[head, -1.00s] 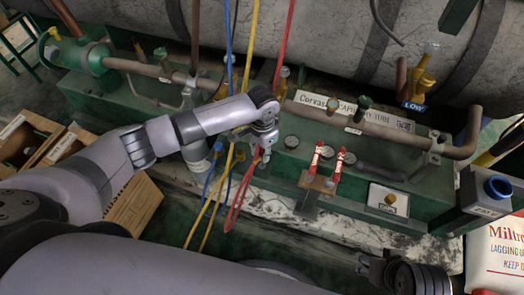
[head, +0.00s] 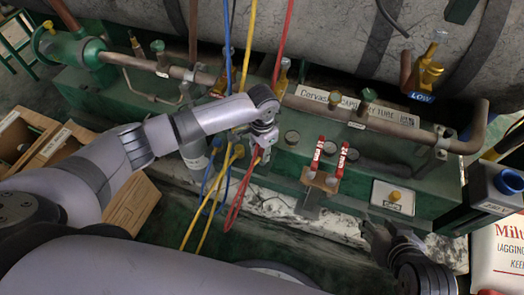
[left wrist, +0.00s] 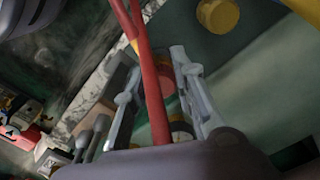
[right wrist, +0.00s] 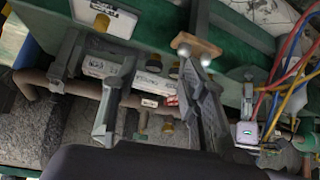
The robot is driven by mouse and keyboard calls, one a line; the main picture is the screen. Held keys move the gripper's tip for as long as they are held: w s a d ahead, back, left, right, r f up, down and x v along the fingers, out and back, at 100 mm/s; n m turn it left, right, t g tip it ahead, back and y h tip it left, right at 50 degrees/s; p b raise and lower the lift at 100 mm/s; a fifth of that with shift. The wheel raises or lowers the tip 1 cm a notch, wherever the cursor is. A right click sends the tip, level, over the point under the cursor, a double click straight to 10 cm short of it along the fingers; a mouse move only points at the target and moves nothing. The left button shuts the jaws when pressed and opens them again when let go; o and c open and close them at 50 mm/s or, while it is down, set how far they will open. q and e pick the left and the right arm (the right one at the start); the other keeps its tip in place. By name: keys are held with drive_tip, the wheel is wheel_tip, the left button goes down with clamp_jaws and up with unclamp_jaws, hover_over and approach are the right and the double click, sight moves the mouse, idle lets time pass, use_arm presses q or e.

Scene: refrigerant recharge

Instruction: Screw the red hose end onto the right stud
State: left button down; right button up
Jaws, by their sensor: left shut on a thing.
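My left gripper (head: 262,138) is shut on the red hose end at the front of the green unit. In the left wrist view the red hose (left wrist: 150,85) runs between its fingers, with a round red part behind it; the fingers hide much of the grip. To its right, a brown bracket (head: 320,183) carries two red levers (head: 317,155) with pale round ends, which also show in the right wrist view (right wrist: 205,60). I cannot tell which part is the right stud. My right gripper (head: 378,240) is open and empty, low in front of the unit.
Blue (head: 226,60) and yellow (head: 247,60) hoses hang beside the red one and loop below my left gripper. A white plate with a yellow knob (head: 394,196) is on the unit's right front. A grey box with a blue cup (head: 508,182) stands at the right.

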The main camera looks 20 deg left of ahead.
drive_tip(key=shift+w+r, duration=0.1)
drive_tip(key=shift+w, duration=0.1)
drive_tip(key=shift+s, duration=0.15)
use_arm(q)
drive_tip(key=shift+p, duration=0.65)
use_arm(e)
drive_tip(key=s+d+f+g, duration=0.2)
drive_tip(key=s+g, duration=0.1)
drive_tip(key=s, duration=0.3)
drive_tip(key=shift+f+h, duration=0.3)
idle(0.8)
drive_tip(key=shift+s, duration=0.15)
idle(0.6)
use_arm(q)
drive_tip(key=shift+p, duration=0.55)
use_arm(e)
drive_tip(key=shift+s+d+r+g, duration=0.1)
drive_tip(key=shift+s+d+g, duration=0.05)
drive_tip(key=shift+s+g, duration=0.3)
drive_tip(key=shift+s+d+r+g, duration=0.15)
drive_tip(key=shift+s+g, duration=0.1)
drive_tip(key=shift+s, duration=0.25)
drive_tip(key=shift+f, duration=0.1)
